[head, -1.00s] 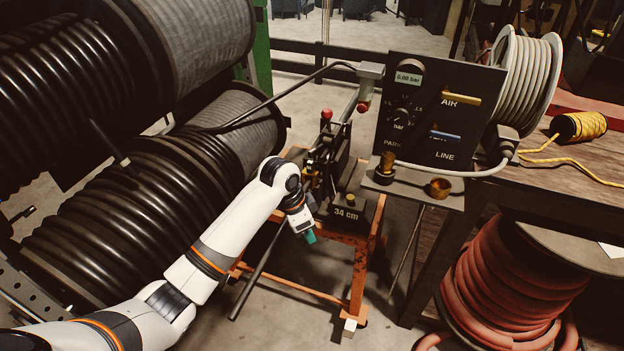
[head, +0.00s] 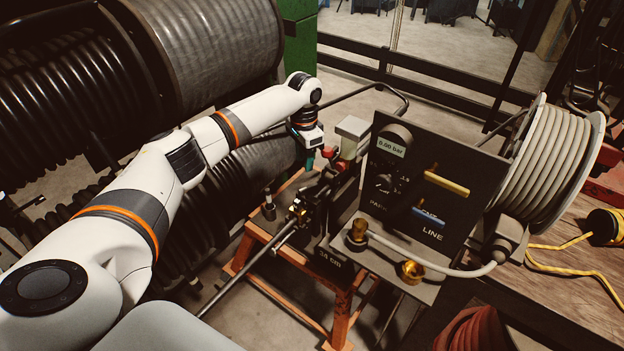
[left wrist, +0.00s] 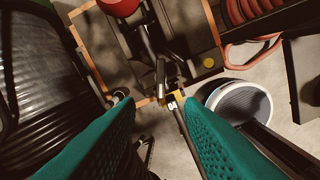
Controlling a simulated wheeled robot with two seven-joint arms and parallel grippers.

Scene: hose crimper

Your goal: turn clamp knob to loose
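The crimper (head: 318,215) stands on an orange frame (head: 257,237), with a brass-coloured fitting (head: 299,207) at the end of a dark rod. A red round knob (head: 328,152) is on its upper part; a red knob also shows at the top of the left wrist view (left wrist: 118,6). I cannot tell which knob is the clamp knob. My left gripper (head: 309,160) is above the crimper's back left, just left of the red knob. In the left wrist view its teal fingers (left wrist: 160,104) are apart with nothing held. My right gripper is not in view.
A panel (head: 425,190) with a dial, a yellow lever and a blue lever stands right of the crimper. Large black hose reels (head: 215,45) are on the left. A grey hose reel (head: 550,160) and a wooden bench (head: 570,290) are on the right.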

